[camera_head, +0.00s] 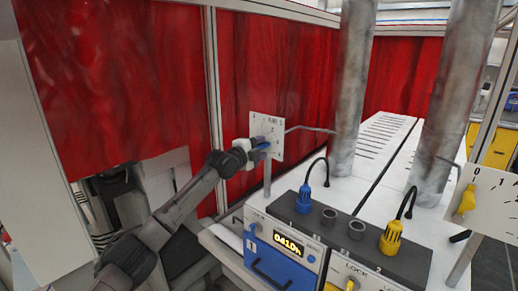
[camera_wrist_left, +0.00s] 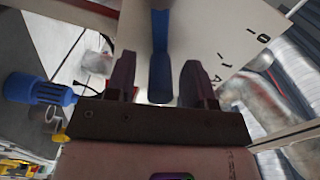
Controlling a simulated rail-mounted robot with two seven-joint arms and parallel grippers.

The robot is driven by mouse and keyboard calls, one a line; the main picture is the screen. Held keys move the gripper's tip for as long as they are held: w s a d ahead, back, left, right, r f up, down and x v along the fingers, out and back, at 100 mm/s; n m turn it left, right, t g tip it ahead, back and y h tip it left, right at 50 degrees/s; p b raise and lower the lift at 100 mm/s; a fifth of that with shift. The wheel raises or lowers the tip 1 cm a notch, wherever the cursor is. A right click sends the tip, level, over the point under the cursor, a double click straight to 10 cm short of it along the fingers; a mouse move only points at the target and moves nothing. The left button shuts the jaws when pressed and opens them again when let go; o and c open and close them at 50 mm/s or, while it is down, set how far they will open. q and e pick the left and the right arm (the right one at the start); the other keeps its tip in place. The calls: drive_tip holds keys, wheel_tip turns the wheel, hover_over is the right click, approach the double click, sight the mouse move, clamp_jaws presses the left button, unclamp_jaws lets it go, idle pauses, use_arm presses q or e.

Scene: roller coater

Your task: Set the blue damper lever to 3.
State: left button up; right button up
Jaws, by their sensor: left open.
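The blue damper lever (camera_head: 264,146) is on a white numbered plate (camera_head: 271,124) in the middle of the head view. My left gripper (camera_head: 255,146) is at the lever. In the left wrist view, the blue lever (camera_wrist_left: 161,55) passes between the two open dark fingers (camera_wrist_left: 157,72), with a gap visible on each side. The numbered plate (camera_wrist_left: 205,30) is behind it, with a few digits showing on its right. The lever's exact setting is hard to read, as my gripper covers part of the plate. My right gripper is in neither view.
A second plate with a yellow lever (camera_head: 466,202) is at the right. Two metal ducts (camera_head: 351,90) rise behind a control box with a blue panel (camera_head: 282,262), a blue plug (camera_head: 304,200) and a yellow plug (camera_head: 391,237). Red curtains (camera_head: 270,60) hang behind.

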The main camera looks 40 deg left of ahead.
use_arm(q)
drive_tip(key=shift+s, duration=0.1)
drive_tip(key=s+b, duration=0.5)
drive_tip(key=s, duration=0.8)
drive_tip(key=shift+s, duration=0.35)
